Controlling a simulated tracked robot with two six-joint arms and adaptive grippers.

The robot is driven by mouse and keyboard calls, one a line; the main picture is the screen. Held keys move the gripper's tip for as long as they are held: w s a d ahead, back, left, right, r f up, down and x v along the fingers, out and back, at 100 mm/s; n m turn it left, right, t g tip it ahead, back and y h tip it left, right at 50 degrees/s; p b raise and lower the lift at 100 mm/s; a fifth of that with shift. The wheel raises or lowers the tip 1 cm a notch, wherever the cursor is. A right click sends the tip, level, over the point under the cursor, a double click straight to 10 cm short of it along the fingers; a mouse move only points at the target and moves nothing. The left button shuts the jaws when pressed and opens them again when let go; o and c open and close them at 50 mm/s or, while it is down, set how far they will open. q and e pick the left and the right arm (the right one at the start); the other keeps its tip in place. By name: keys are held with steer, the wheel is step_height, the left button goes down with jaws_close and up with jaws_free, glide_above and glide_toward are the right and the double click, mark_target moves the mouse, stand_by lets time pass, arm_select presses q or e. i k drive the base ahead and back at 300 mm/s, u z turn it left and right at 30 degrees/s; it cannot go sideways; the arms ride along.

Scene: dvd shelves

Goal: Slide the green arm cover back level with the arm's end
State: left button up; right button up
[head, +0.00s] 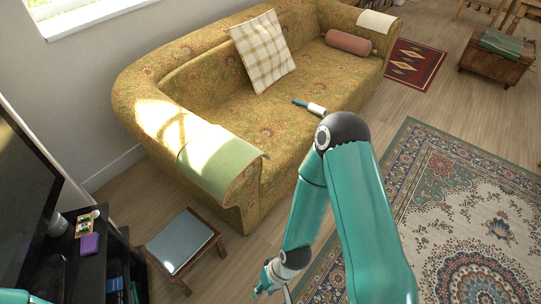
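The green arm cover (221,158) lies draped over the near arm of the patterned sofa (200,63). Its right end hangs over the front of that arm, with a corner sticking out. Bare sofa arm (157,116) shows to its left, behind it. My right arm comes in from the bottom, and its gripper (270,290) is low by the bottom edge, apart from the cover. Its fingers are small and partly cut off, so I cannot tell if they are open. Only a piece of my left arm shows in the bottom left corner; its gripper is out of view.
A small stool (180,243) stands in front of the sofa's near arm. A black shelf unit (88,262) with a screen is at left. A lint roller (309,107), a checked cushion (263,52) and a bolster (348,42) lie on the sofa. A rug (470,200) covers the right floor.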

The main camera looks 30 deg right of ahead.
mark_target(214, 158)
steer(key=u, duration=0.1)
steer(key=i, duration=0.95)
steer(key=z, duration=0.1)
